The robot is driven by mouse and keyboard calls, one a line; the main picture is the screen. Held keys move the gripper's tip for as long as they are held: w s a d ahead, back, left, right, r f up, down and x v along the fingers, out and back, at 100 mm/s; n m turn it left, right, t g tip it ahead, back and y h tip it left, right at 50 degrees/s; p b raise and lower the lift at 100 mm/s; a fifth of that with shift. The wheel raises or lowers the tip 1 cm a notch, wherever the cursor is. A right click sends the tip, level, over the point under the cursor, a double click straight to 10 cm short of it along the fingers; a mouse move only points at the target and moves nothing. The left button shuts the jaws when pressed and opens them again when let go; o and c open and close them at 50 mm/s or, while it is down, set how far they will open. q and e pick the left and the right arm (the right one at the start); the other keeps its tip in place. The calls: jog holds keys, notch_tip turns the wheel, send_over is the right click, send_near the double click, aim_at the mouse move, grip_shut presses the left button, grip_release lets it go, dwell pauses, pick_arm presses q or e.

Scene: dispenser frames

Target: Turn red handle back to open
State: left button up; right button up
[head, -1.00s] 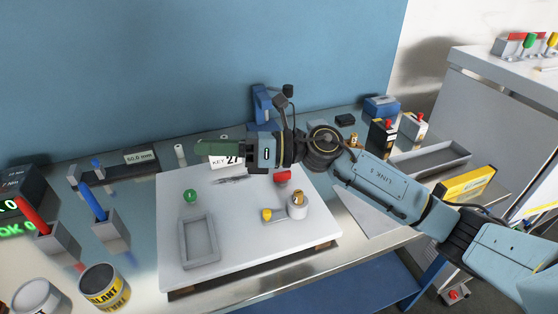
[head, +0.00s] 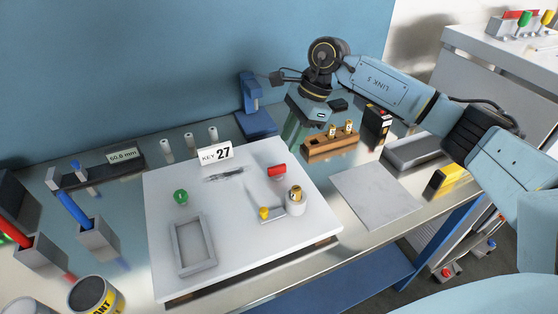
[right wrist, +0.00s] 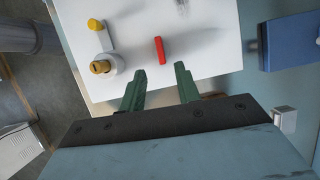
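A small red handle-like block (head: 277,170) lies on the white board (head: 235,260), near its back right part. In the right wrist view the red block (right wrist: 159,50) shows as a narrow upright bar beyond the fingertips. My right gripper (head: 292,135) is behind the board, near the wooden block, apart from the red block. In the right wrist view its green fingers (right wrist: 160,78) are spread with nothing between them. Another red piece (head: 513,20) stands on the white cabinet at top right, so I cannot tell which one the task means. My left gripper is not in view.
On the board are a grey tray frame (head: 176,248), a green knob (head: 180,196), a white cup (head: 296,204) with a brass top, a yellow knob (head: 264,213) and a "KEY 27" card (head: 216,154). A wooden block (head: 322,148) and blue stand (head: 257,120) are behind it.

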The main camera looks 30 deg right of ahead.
aim_at(277, 166)
jog(key=x, duration=0.8)
jog(key=shift+a, duration=0.1)
jog(key=shift+c, duration=0.2)
grip_shut()
